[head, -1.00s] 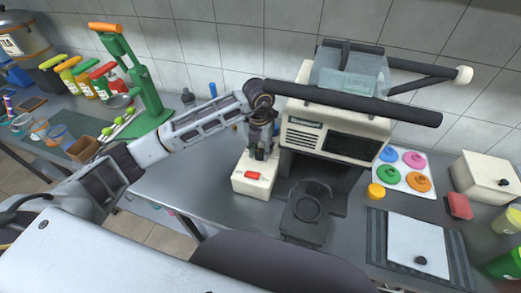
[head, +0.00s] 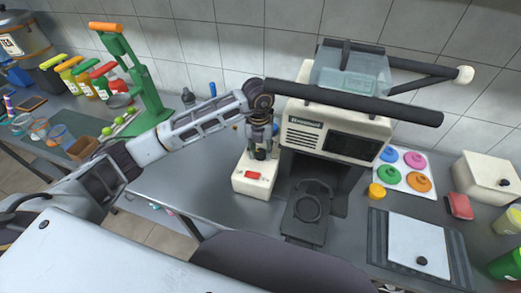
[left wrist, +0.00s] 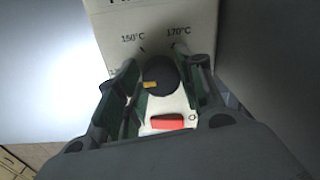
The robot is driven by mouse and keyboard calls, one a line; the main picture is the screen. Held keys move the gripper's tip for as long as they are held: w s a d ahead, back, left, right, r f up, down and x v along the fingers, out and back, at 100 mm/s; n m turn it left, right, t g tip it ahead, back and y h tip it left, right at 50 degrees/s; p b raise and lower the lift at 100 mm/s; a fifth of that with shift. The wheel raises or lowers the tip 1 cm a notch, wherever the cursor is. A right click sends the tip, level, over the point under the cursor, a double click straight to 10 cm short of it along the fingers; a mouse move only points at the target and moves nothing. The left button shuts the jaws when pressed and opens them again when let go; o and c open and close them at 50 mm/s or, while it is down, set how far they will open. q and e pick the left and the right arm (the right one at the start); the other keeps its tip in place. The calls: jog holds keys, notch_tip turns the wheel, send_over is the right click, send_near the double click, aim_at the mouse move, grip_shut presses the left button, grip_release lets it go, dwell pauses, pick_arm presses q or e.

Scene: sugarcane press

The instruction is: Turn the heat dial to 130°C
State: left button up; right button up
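The heat dial (left wrist: 160,76) is a round black knob with a yellow mark, on a cream box (head: 255,176) with a red switch (head: 252,175). The yellow mark is on the dial's lower-left part. My left gripper (left wrist: 158,70) is at the dial, one finger on each side, apparently open with a narrow gap at the left; contact cannot be told. In the head view, my left gripper (head: 263,150) points down over the box. My right gripper is not in view.
A cream press machine (head: 333,130) stands just right of the box, with a dark bar (head: 355,103) running above. A green juicer (head: 140,85) stands to the left. A white tray with coloured lids (head: 405,170) is to the right. Counter in front of the box is clear.

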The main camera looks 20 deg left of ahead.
aim_at(259, 151)
pick_arm(q)
jog(key=o, duration=0.3)
jog(key=shift+o, duration=0.2)
notch_tip(259, 151, up, 12)
jog(key=shift+a, duration=0.2)
dwell(0.5)
jog(key=shift+s, duration=0.1)
dwell(0.6)
